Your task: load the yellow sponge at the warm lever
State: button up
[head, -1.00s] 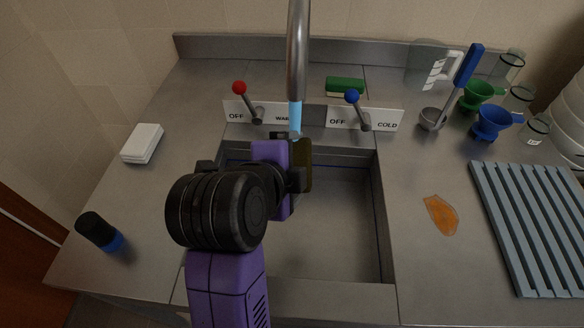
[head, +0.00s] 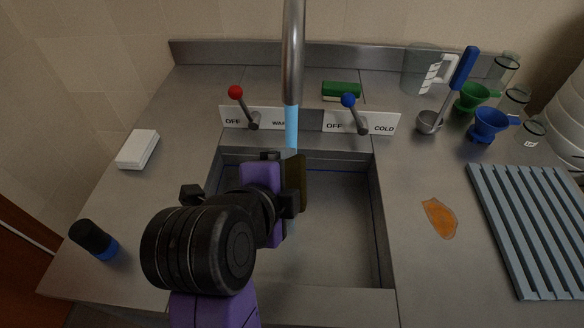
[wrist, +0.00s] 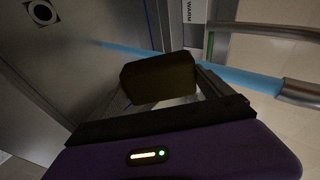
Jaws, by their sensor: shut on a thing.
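My gripper (head: 282,187) is over the sink basin (head: 335,225), shut on the sponge (head: 298,180), which looks dark olive-yellow. The sponge also shows between the fingers in the wrist view (wrist: 158,78). The warm lever (head: 245,107) with a red knob stands behind the sink, beside the OFF and WARM plate (head: 265,117). A blue water stream (head: 291,128) falls from the tap (head: 293,60) just behind the sponge. The stream passes close to the sponge in the wrist view (wrist: 245,80); I cannot tell whether they touch.
A blue-knobbed cold lever (head: 355,113) and a green sponge (head: 342,91) are behind the sink. An orange spill (head: 439,218) and grey rack (head: 530,225) lie right. A white block (head: 138,149) and dark bottle (head: 94,240) are left. Funnels (head: 489,123) and a ladle (head: 456,85) stand back right.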

jog(key=s, duration=0.3)
jog(key=s+b, duration=0.1)
jog(key=shift+s+a, duration=0.35)
dwell(1.2)
jog(key=s+r+p, duration=0.2)
jog(key=s+r, duration=0.2)
jog(key=s, duration=0.1)
jog(key=shift+a, duration=0.35)
jog(key=shift+a, duration=0.1)
dwell(0.8)
